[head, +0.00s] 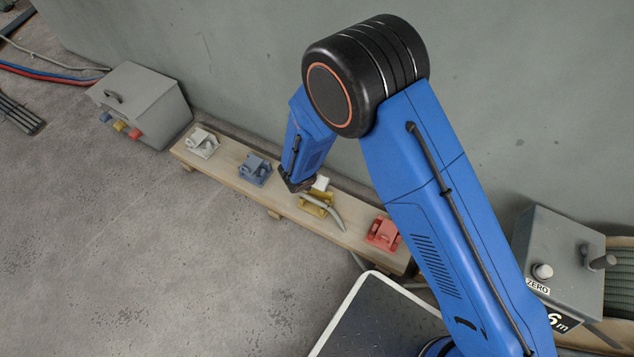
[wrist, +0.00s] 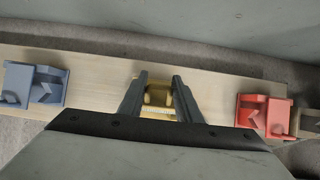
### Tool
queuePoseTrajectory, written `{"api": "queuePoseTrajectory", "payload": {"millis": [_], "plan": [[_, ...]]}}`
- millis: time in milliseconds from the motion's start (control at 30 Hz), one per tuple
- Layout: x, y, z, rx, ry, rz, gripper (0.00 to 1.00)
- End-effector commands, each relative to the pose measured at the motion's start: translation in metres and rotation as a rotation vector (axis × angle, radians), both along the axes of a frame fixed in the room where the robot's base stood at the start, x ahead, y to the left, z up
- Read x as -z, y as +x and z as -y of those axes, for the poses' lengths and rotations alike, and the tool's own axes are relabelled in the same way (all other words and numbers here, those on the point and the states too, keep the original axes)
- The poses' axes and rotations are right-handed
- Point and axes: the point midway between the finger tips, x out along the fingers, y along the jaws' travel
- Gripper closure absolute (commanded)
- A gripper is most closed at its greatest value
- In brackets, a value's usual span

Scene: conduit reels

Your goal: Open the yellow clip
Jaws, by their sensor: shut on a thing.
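The yellow clip (head: 314,211) sits on a pale wooden board (head: 345,238) between the blue clip (head: 254,170) and the red clip (head: 383,234). A grey-green piece of conduit (head: 332,211) lies at the yellow clip and sticks out to the right. My gripper (head: 297,187) is down at the yellow clip, partly hiding it. In the wrist view my gripper's fingers (wrist: 160,78) stand on either side of the yellow clip (wrist: 158,98) and are shut on it. I cannot tell whether the clip's latch is open.
A white clip (head: 201,143) is at the board's left end. A grey box (head: 140,103) with coloured knobs stands beyond it. A grey box marked ZERO (head: 555,262) stands at right. The wall runs close behind the board; the floor in front is clear.

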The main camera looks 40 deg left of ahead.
Motion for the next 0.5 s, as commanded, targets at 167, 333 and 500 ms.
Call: {"api": "queuePoseTrajectory", "payload": {"millis": [167, 333, 500], "plan": [[-0.001, 0.008, -0.001, 0.003, -0.004, -0.066, 1.0], [-0.002, 0.013, -0.002, 0.003, -0.011, -0.127, 1.0], [-0.001, 0.018, -0.003, 0.003, -0.018, -0.184, 1.0]]}}
